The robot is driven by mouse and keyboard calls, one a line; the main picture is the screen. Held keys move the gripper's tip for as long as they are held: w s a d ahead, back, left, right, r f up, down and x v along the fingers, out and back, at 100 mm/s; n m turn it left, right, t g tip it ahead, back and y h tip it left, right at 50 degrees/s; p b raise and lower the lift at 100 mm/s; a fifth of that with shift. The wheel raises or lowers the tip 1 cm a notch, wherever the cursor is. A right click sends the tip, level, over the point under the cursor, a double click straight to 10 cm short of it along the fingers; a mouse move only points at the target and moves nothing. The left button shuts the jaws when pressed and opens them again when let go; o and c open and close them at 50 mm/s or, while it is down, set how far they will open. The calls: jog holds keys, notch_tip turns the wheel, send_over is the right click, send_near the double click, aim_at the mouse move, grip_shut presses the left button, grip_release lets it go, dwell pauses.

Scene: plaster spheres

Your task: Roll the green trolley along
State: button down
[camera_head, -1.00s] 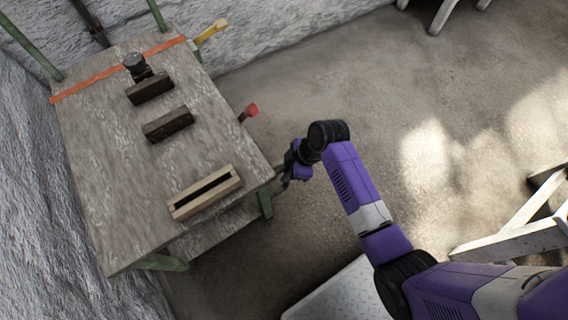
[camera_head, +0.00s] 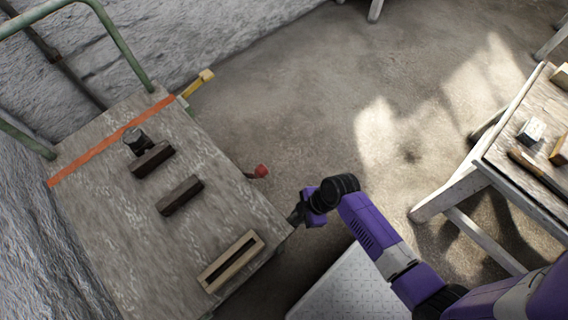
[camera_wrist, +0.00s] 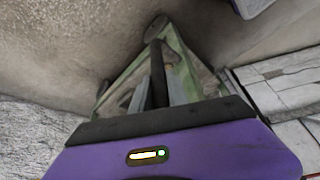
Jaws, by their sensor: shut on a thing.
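The green trolley has a worn grey wooden top (camera_head: 130,225) and a green tube handle (camera_head: 118,45) at its far left end. It fills the left of the head view. My gripper (camera_head: 297,217) is at the trolley's near right corner. In the wrist view, my dark fingers (camera_wrist: 158,78) are in front of the trolley's green frame (camera_wrist: 185,55). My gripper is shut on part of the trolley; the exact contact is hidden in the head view.
Two dark blocks (camera_head: 180,195), a dark round piece and a pale slotted wooden block (camera_head: 231,261) rest on the top. A red knob (camera_head: 261,171) and yellow lever (camera_head: 198,82) stick out. A rough wall stands beyond. A white-legged table (camera_head: 462,190) is at right; floor between is clear.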

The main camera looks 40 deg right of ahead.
jog(key=s+p, duration=0.2)
jog(key=s, duration=1.3)
jog(key=shift+s, duration=0.4)
jog(key=shift+s, duration=0.1)
jog(key=c, duration=1.3)
grip_release()
jog(key=p+v, duration=0.1)
jog(key=v, duration=0.6)
jog(key=shift+d+r, duration=0.2)
jog(key=shift+r, duration=0.15)
